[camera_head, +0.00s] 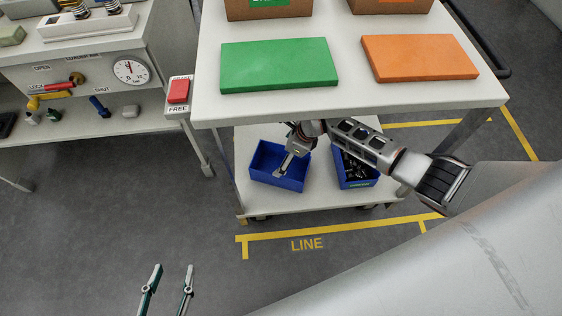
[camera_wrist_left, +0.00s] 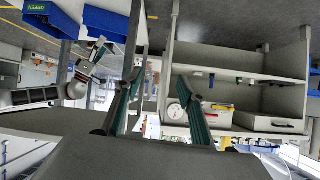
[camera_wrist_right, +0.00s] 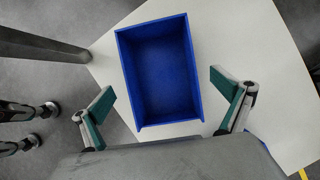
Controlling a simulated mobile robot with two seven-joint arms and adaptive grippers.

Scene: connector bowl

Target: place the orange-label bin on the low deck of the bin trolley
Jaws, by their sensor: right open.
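An empty blue bin (camera_head: 262,178) stands upright on the low deck (camera_head: 320,201) of the bin trolley, at its left. No label shows on this bin, so I cannot tell whether it is the orange-label bin. In the right wrist view the same bin (camera_wrist_right: 160,75) is seen from above with its bare floor visible. My right gripper (camera_head: 286,164) is open above it, its fingers spread and holding nothing. My left gripper (camera_head: 172,278) is open and empty, low in the head view, away from the trolley.
A second blue bin (camera_head: 357,183) with dark parts and a green label stands to the right on the low deck. The top deck (camera_head: 350,98) overhangs both, bearing a green pad (camera_head: 278,65) and an orange pad (camera_head: 419,57). A workbench (camera_head: 170,122) stands left.

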